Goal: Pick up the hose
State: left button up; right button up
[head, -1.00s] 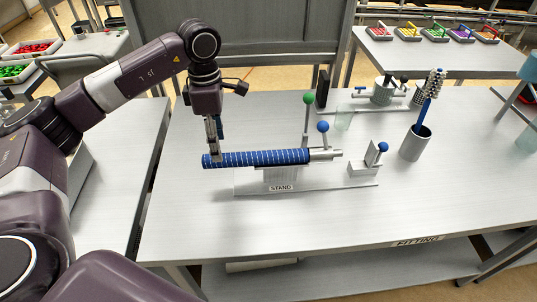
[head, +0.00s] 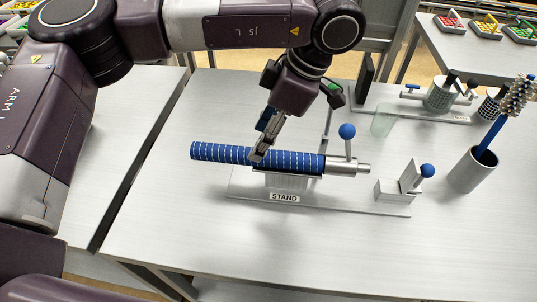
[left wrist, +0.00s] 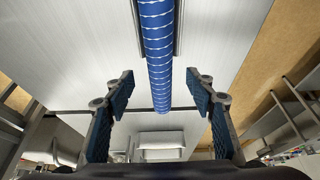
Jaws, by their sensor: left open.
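The blue hose (head: 221,152) with white bands lies level across the stand (head: 285,197) on the table. A grey metal end piece (head: 349,166) is at its right end, beside an upright post with a blue ball. The hose's left end sticks out beyond the stand. In the left wrist view the hose (left wrist: 160,60) runs between my two open, spread fingers (left wrist: 160,115), with space on both sides. My right gripper does not show.
A blue-ball lever (head: 427,171) stands on the stand's right end. A grey cup (head: 473,170) with a brush is to the right, and a clear greenish cup (head: 383,121) is behind. The table (head: 330,245) in front is bare.

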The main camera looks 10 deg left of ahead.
pick_arm(q)
jog(key=shift+p+x, duration=0.5)
jog(key=shift+x, duration=0.45)
jog(key=p+x, duration=0.1)
jog(key=x, duration=0.2)
jog(key=shift+a+f, duration=0.15)
jog(key=shift+f, duration=0.1)
jog(key=shift+a+f, duration=0.1)
jog(key=shift+f, duration=0.2)
jog(key=shift+r, duration=0.1)
grip_shut()
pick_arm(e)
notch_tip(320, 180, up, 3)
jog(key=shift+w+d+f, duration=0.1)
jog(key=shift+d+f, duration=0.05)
